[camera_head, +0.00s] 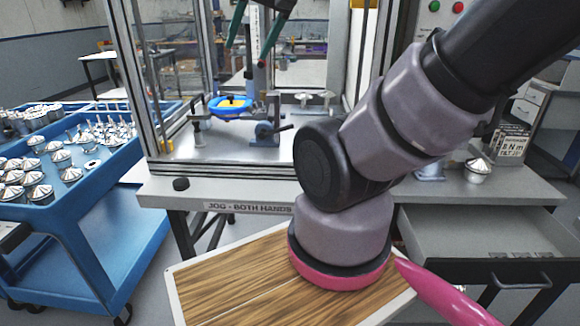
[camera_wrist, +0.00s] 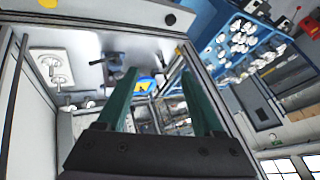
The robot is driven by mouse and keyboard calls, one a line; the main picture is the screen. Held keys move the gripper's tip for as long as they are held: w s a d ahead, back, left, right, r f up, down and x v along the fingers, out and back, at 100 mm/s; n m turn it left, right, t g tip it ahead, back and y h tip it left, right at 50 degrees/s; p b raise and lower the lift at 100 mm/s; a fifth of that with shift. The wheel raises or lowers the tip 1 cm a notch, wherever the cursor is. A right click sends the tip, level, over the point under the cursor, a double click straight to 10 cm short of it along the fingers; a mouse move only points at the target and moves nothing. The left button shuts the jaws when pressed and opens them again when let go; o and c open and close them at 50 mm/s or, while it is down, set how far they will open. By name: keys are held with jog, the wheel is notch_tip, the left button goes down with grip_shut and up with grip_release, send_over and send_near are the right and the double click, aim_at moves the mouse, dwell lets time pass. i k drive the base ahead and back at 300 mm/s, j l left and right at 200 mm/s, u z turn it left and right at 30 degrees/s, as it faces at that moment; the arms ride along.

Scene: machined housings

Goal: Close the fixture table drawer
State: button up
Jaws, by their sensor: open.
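The fixture table drawer (camera_head: 486,268) stands pulled out below the tabletop at the right in the head view. My gripper (camera_head: 248,50) is at the top of the head view, in front of the glazed enclosure and far up and left of the drawer. Its two green fingers are spread apart with nothing between them; they also show in the wrist view (camera_wrist: 157,76). The drawer does not show in the wrist view.
The fixture table (camera_head: 520,187) carries a glazed enclosure with a blue and yellow part (camera_head: 231,106) inside. A blue cart (camera_head: 75,225) with several metal housings is at left. A metal cone part (camera_head: 478,170) stands on the tabletop above the drawer. My arm crosses the middle.

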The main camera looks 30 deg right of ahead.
aim_at(454, 242)
jog(key=j+z, duration=0.1)
jog(key=z, duration=0.25)
jog(key=j+z, duration=0.1)
jog(key=z, duration=0.25)
jog(key=k+z, duration=0.1)
jog(key=z, duration=0.25)
jog(key=i+l+z, duration=0.15)
jog(key=z, duration=1.55)
jog(key=k+j+z, duration=0.2)
jog(key=l, duration=0.1)
